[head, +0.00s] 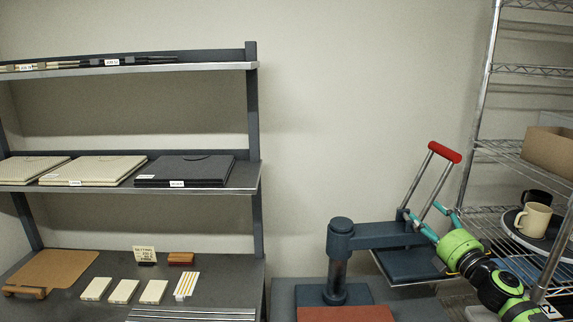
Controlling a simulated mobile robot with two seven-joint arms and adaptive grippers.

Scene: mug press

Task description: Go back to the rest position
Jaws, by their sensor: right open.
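A dark blue press (341,252) stands at the lower middle on a grey surface, with a post, a side arm and a flat plate. Its red handle (445,152) sits on two metal rods and is raised up. My right gripper (434,223) comes in from the lower right on a green and black arm. Its teal fingers are spread and empty, close to the foot of the handle rods and well below the red grip. I cannot tell whether they touch the press. My left gripper is out of view.
A wire rack at the right holds a beige mug (533,219), a dark mug (538,196) and a cardboard box (550,150). A grey shelf (230,182) at the left carries flat boards. Pale blocks (124,291) lie on the bench below. A red mat (345,314) lies before the press.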

